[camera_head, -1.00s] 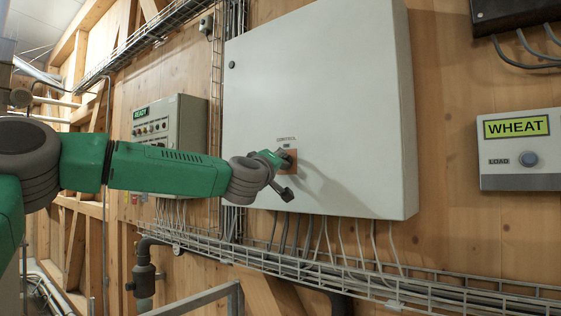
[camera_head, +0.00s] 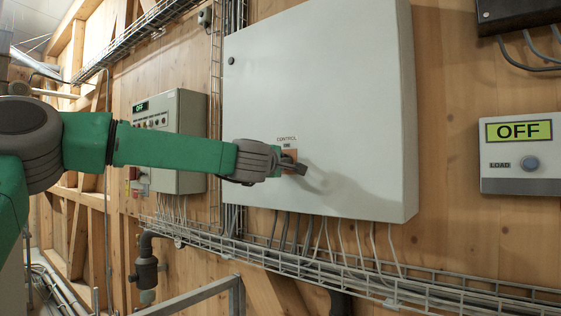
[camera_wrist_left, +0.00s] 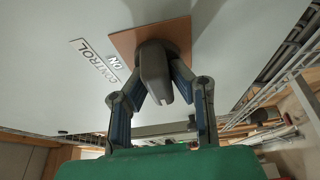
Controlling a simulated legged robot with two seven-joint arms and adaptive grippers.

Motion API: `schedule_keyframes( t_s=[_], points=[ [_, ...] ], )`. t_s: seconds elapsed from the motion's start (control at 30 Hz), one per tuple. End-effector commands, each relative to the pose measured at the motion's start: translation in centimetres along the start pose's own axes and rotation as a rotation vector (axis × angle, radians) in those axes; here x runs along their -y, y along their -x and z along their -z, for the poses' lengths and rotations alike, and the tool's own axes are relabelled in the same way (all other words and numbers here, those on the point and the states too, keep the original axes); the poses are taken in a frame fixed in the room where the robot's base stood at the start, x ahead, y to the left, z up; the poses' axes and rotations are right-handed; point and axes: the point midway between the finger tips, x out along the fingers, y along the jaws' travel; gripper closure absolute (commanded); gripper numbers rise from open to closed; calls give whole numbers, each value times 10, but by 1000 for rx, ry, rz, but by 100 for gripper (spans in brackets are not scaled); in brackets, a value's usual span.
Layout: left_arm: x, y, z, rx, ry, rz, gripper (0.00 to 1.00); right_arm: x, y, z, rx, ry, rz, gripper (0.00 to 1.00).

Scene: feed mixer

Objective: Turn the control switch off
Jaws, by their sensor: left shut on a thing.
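The control switch is a dark grey knob (camera_wrist_left: 154,72) on a square orange-brown plate (camera_wrist_left: 122,42), which sits low on the front of a large pale grey cabinet (camera_head: 330,90). Its labels "CONTROL" (camera_head: 286,139) and "ON" are beside the plate. My left gripper (camera_head: 293,166) is at the plate and mostly hides the switch in the head view. In the wrist view its two fingers are closed on the knob from both sides. My right gripper is in neither view.
A smaller panel (camera_head: 190,130) at the left has a green display reading "OFF". A box (camera_head: 510,173) at the right has a yellow-green display reading "OFF" and a LOAD button. A wire cable tray (camera_head: 330,262) runs below the cabinet.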

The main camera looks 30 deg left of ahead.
Motion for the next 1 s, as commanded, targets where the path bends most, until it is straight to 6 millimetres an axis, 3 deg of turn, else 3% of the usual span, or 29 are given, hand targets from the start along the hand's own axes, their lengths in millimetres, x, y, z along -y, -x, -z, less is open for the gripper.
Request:
schedule_keyframes(
  t_s=[0.5, 0.53, 0.57, 1.0],
  points=[
    [3, -1, 2, -4, 18, 11, 100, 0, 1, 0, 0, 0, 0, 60],
    [3, -1, 2, -4, 18, 11, 71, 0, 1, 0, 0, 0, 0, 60],
    [3, -1, 2, -4, 18, 11, 62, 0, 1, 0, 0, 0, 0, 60],
    [0, 9, 0, 0, 15, 8, 62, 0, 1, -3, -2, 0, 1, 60]
  ],
)
